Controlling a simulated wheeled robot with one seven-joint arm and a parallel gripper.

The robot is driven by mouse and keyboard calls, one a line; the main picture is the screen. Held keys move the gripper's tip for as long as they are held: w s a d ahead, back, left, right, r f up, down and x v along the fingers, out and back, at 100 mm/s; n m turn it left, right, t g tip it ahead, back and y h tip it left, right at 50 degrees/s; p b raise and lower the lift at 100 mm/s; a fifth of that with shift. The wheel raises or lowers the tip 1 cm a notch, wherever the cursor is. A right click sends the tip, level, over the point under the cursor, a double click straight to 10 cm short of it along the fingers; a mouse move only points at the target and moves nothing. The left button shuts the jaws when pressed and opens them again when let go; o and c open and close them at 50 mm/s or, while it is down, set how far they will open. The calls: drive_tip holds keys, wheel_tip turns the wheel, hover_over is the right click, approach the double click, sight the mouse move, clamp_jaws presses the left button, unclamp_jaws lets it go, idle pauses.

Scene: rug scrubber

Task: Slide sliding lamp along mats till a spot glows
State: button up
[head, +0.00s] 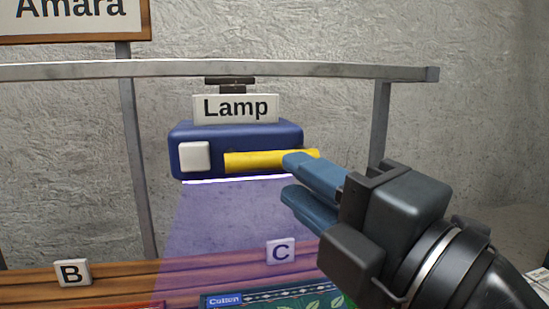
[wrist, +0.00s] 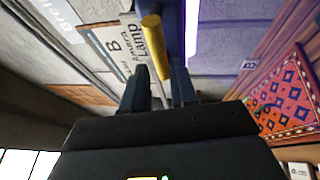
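The sliding lamp (head: 215,136) is a dark blue box under a rail, with a "Lamp" sign, a white square button and a yellow bar handle (head: 252,161). Its violet beam falls around tag C and the left of a green leafy mat (head: 275,300). My gripper (head: 287,177) has two blue fingers spread apart at the handle's right end; the upper finger overlaps it in the head view. In the wrist view the yellow handle (wrist: 155,40) lies in line with the gap, mostly beyond the fingertips (wrist: 159,72). No grip on it shows. A red patterned mat (wrist: 296,98) shows at right.
The metal rail (head: 330,69) runs across on posts. A wooden ledge (head: 115,282) carries tag B (head: 73,273) and tag C (head: 281,251). A sign reading "Amara" (head: 72,12) hangs upper left. A rough grey wall stands behind. No glowing spot is visible.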

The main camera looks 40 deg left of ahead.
sight(274, 165)
drive_tip(key=p+x, duration=0.1)
drive_tip(key=x, duration=0.5)
drive_tip(key=shift+w+a+p, duration=0.1)
drive_tip(key=shift+w+p, duration=0.05)
drive_tip(key=shift+p, duration=0.2)
clamp_jaws()
